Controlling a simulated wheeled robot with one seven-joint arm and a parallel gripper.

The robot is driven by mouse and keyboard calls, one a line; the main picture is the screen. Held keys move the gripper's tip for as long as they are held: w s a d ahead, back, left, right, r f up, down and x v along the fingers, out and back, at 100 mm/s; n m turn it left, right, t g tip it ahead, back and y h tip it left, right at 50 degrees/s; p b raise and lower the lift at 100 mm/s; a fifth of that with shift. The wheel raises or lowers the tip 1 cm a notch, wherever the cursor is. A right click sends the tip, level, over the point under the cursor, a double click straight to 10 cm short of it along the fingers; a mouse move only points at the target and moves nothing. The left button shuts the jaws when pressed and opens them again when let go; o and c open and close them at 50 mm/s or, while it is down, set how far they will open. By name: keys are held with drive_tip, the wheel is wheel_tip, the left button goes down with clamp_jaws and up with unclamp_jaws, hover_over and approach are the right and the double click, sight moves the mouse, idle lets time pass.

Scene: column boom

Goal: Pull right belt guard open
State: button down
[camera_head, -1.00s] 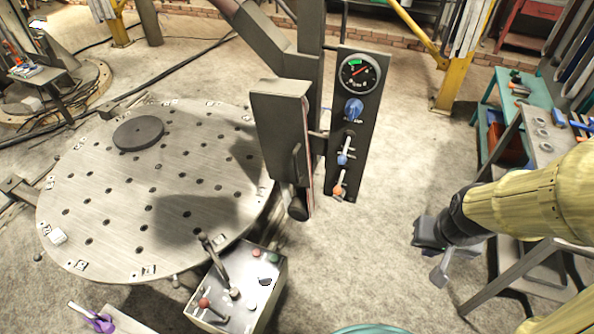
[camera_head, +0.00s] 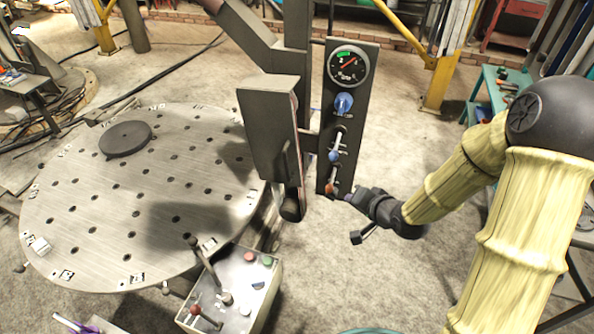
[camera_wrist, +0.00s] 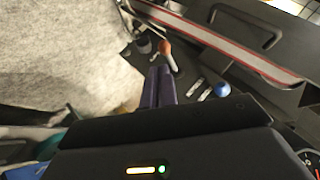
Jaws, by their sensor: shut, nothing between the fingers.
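The likely belt guard is a grey upright box-like cover (camera_head: 265,135) on the column, left of the control panel, with a dark bar handle (camera_head: 284,162) on its face. In the wrist view the dark cover (camera_wrist: 225,25) with its handle (camera_wrist: 278,35) and a red-striped edge fills the upper right. Which guard counts as right, I cannot tell. My gripper (camera_head: 352,197) is shut and empty, just right of the panel's lower end, close to the orange-tipped lever (camera_head: 332,187). In the wrist view my shut fingers (camera_wrist: 159,82) point toward that lever (camera_wrist: 168,54), apart from the handle.
The control panel (camera_head: 354,108) carries a gauge (camera_head: 347,67), a blue knob (camera_head: 343,103) and a blue-tipped lever (camera_head: 334,155). A round perforated table (camera_head: 100,210) is at left. A lever box (camera_head: 240,290) stands below the cover.

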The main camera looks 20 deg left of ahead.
sight(296, 168)
drive_tip(key=a+r+m+t+y+b, duration=0.1)
drive_tip(key=a+r+m+t+y, duration=0.1)
drive_tip(key=a+m+y, duration=0.2)
drive_tip(key=a+y, duration=0.3)
drive_tip(key=a, duration=0.1)
drive_tip(key=shift+a+r, duration=0.2)
drive_tip(key=shift+r, duration=0.1)
drive_tip(key=shift+w, duration=0.15)
drive_tip(key=p+x, duration=0.3)
drive_tip(key=x, duration=0.7)
drive_tip(key=shift+f, duration=0.1)
drive_tip(key=shift+f, duration=0.1)
